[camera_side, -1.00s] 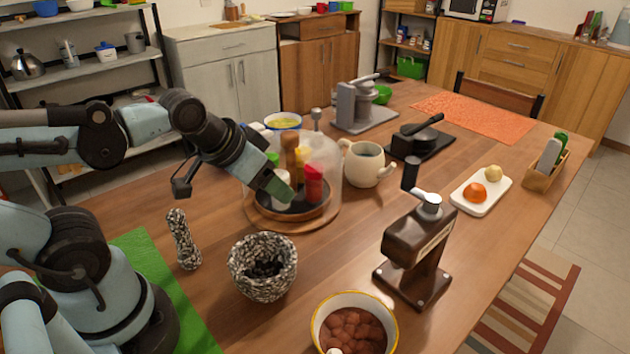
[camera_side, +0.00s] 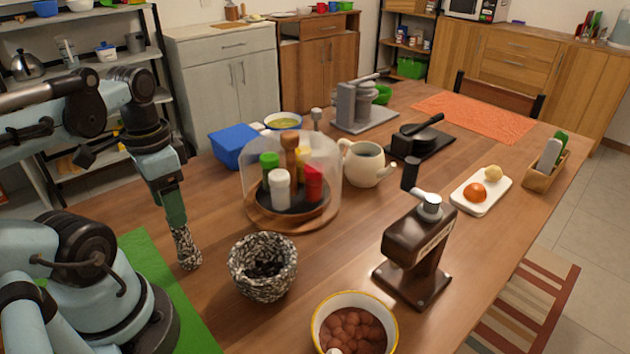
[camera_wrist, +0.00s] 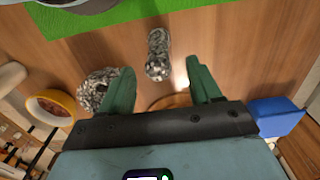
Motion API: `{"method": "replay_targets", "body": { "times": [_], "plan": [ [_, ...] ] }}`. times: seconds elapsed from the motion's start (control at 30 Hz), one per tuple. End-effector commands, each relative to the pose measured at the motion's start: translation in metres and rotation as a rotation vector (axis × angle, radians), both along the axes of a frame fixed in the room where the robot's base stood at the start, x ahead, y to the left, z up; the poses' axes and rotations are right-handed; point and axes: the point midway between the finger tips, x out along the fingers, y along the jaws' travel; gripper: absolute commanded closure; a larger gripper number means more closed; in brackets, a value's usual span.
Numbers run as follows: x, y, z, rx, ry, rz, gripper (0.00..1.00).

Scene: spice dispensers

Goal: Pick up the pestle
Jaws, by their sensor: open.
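The pestle (camera_side: 188,252) is speckled black and white and stands upright on the wooden table, between the green mat and the stone mortar (camera_side: 240,268). My gripper (camera_side: 178,222) points down over it, and its green fingers overlap the pestle's top in the side view. In the wrist view, my gripper (camera_wrist: 161,69) is open, with the pestle's near end in the gap between the fingertips. The pestle (camera_wrist: 158,52) extends away from the fingers there. I cannot tell whether either finger touches it. The mortar (camera_wrist: 88,93) is beside the left finger and holds dark pieces.
A domed spice carousel (camera_side: 291,222) stands behind the mortar, with a blue box (camera_side: 232,146) behind it. A brown grinder (camera_side: 413,248) and a bowl (camera_side: 353,298) are to the right. A green mat (camera_side: 143,252) lies to the left.

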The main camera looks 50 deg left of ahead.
Motion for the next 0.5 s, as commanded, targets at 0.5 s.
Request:
{"method": "replay_targets", "body": {
  "times": [0.5],
  "plan": [
    [0.002, -0.001, -0.034, 0.001, -0.001, 0.000, 0.37]
  ]
}}
